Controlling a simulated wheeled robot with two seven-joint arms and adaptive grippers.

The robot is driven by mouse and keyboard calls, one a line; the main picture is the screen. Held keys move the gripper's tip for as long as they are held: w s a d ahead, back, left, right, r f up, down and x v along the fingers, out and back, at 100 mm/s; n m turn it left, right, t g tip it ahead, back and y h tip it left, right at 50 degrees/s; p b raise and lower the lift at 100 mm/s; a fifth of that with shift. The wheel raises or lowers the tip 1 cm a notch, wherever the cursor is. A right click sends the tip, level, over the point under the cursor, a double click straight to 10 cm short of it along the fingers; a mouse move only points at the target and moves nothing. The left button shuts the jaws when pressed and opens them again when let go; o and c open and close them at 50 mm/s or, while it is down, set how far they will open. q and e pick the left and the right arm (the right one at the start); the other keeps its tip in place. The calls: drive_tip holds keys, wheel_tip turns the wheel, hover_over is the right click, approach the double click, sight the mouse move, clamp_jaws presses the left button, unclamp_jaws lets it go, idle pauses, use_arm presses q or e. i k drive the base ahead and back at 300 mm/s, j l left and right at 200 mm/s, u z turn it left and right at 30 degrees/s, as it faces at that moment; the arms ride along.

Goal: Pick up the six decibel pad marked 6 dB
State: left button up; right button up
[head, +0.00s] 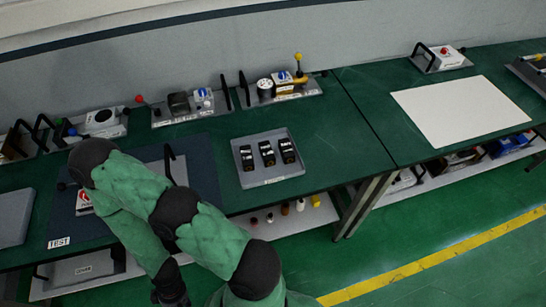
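Three small black blocks stand in a row in a grey tray on the green bench: a left one (246,157), a middle one (267,153) and a right one (288,150). They look like the pads, but their markings are too small to read, so I cannot tell which is 6 dB. The tray (265,181) has a label on its front rim. A green padded arm of mine, seemingly the left, folds across the lower left. Its dark end (170,291) hangs low near the bottom edge, away from the tray; its fingers are unclear. My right gripper is out of view.
Bench devices with knobs and handles line the wall, including one with a yellow-topped lever (298,65). A dark mat (205,165) lies left of the tray, partly behind my arm. The bench right of the tray is clear.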

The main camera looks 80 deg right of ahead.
sight(268, 158)
drive_tip(key=k+z, duration=0.1)
drive_tip(key=z, duration=2.65)
drive_tip(key=u, duration=0.4)
drive_tip(key=l+u, duration=0.25)
drive_tip(key=u, duration=0.15)
drive_tip(key=k+l+u, duration=0.1)
drive_tip(key=u, duration=0.25)
drive_tip(key=k+l+u, duration=0.1)
drive_tip(key=l+u, duration=0.3)
